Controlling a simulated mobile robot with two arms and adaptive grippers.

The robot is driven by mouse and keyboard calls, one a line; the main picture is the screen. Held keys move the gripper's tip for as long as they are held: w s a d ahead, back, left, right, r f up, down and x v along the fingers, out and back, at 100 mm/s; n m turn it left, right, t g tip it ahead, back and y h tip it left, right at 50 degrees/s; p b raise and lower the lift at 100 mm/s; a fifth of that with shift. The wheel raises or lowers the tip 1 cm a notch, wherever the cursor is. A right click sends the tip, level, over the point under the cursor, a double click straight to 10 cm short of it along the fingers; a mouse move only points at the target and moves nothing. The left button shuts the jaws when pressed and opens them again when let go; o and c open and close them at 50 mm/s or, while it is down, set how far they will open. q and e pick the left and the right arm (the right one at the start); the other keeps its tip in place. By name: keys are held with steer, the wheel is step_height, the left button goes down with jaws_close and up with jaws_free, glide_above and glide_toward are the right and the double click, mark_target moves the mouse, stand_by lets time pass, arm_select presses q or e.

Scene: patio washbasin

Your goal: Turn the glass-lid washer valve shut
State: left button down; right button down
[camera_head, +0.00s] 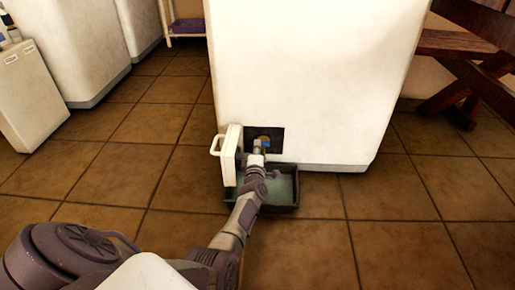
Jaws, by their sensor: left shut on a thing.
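The white washer (315,75) stands in the middle, its top and lid out of the picture. Low on its front is a dark square recess (277,133) with its small white hatch door (231,160) swung open to the left. A small valve with yellow and blue parts (264,139) shows in the recess. My left gripper (261,146) reaches into the recess opening and is shut on the valve. Its fingers and wrist hide part of the valve, so I cannot tell how far it is turned. My right gripper is out of view.
A dark shallow tray (291,208) with a greenish inside sits on the floor under the recess, below my left wrist. Other white appliances (72,45) stand at the left. A wooden bench (465,45) is at the right. The tiled floor (420,240) is clear at front right.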

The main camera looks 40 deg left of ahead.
arm_select(q)
steer(key=c, duration=1.1)
jaws_free()
steer(key=shift+c, duration=0.2)
